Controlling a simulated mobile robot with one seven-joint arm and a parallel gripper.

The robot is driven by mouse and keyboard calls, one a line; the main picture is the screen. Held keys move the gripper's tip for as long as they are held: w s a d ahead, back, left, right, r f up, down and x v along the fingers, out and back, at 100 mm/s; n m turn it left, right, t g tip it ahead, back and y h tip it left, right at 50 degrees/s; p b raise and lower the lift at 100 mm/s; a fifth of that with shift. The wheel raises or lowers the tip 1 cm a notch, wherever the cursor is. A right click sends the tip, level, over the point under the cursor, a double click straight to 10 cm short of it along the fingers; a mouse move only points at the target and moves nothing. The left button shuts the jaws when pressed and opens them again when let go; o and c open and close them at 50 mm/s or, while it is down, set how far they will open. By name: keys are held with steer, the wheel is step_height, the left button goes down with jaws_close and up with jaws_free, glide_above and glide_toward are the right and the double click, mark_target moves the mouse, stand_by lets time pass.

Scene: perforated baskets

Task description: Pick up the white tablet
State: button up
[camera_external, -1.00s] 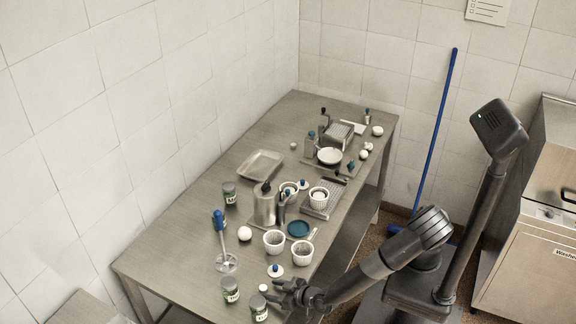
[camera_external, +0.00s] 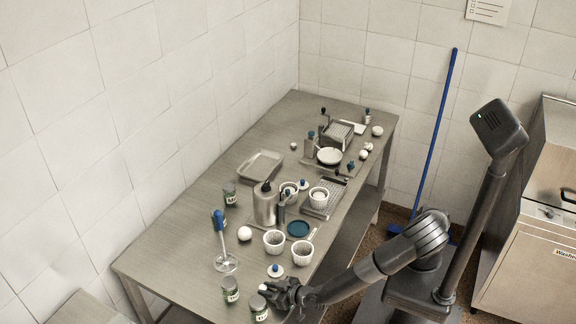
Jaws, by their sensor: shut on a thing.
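The white tablet (camera_external: 263,288) is a very small pale spot near the front edge of the steel table, between a labelled jar and the knobbed white lid. My gripper (camera_external: 268,291) reaches in from the right, low over the table edge, with its fingertips at the tablet. It is shut on the tablet, which shows only in part at the fingertips. Whether the tablet is clear of the tabletop cannot be told at this size.
Two labelled jars (camera_external: 230,290) (camera_external: 259,308) stand close by my gripper. A white lid with a blue knob (camera_external: 276,271) lies just behind it. White perforated baskets (camera_external: 303,253) (camera_external: 274,242) stand farther back. The table's left part (camera_external: 175,265) is bare.

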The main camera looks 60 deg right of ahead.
steer(key=shift+c, duration=0.5)
steer(key=shift+r, duration=0.15)
steer(key=shift+r, duration=0.55)
step_height(320, 180, up, 3)
steer(key=shift+f, duration=0.15)
steer(key=d+r, duration=0.2)
steer(key=d, duration=0.1)
steer(key=w+d+r, duration=0.1)
steer(key=d+r, duration=0.1)
steer(key=d, duration=0.2)
steer(key=w+d+r, duration=0.1)
steer(key=d+r, duration=0.2)
steer(key=d, duration=0.1)
steer(key=shift+d, duration=0.25)
steer(key=shift+c, duration=0.2)
